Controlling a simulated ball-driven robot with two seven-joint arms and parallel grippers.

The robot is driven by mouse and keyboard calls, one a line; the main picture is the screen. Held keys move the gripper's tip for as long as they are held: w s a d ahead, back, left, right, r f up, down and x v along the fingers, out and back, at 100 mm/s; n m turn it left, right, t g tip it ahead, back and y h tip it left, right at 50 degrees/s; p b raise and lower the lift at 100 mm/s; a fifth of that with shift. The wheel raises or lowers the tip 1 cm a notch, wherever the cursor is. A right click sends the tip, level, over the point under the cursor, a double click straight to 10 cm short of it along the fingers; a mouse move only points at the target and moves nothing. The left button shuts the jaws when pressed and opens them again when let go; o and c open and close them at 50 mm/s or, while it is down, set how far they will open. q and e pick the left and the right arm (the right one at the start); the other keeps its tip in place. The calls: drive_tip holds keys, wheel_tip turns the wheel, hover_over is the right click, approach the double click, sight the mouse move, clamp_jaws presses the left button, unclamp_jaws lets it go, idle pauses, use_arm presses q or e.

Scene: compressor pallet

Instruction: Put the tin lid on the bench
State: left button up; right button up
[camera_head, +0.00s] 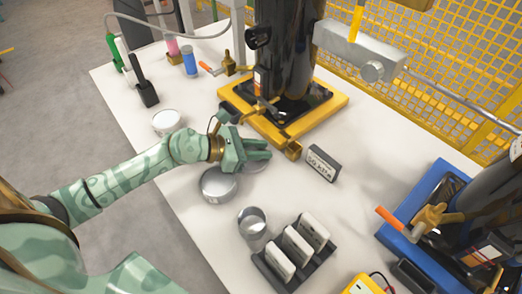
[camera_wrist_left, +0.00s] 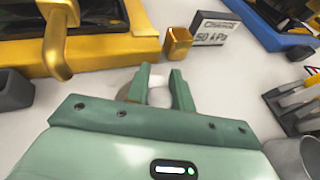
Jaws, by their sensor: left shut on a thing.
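My left gripper (camera_head: 266,149) reaches over the white bench (camera_head: 185,212) from the left, in front of the yellow-framed compressor. Its fingers are shut on the tin lid (camera_head: 254,167), a pale round disc partly hidden under them. In the left wrist view the lid (camera_wrist_left: 158,97) shows between the two green fingers (camera_wrist_left: 162,76). The lid is low over the bench; I cannot tell whether it touches. A round grey tin (camera_head: 217,186) stands just left of the lid. My right gripper is not in view.
An open metal cup (camera_head: 252,223) and a dark rack (camera_head: 292,262) with pale blocks stand nearer the front. A kPa sign (camera_head: 322,164) stands right of the gripper. The yellow compressor base (camera_head: 330,103) is close behind. Another tin (camera_head: 166,121) is farther left.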

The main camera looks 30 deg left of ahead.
use_arm(q)
drive_tip(key=shift+s+r, duration=0.1)
drive_tip(key=o, duration=1)
drive_tip(key=shift+s+a, duration=0.1)
drive_tip(key=shift+a, duration=0.05)
drive_tip(key=p+v, duration=0.2)
drive_tip(key=v, duration=0.9)
drive_tip(key=shift+s+a+r+p, duration=0.15)
drive_tip(key=shift+s+r+p, duration=0.05)
drive_tip(key=shift+r+p, duration=0.15)
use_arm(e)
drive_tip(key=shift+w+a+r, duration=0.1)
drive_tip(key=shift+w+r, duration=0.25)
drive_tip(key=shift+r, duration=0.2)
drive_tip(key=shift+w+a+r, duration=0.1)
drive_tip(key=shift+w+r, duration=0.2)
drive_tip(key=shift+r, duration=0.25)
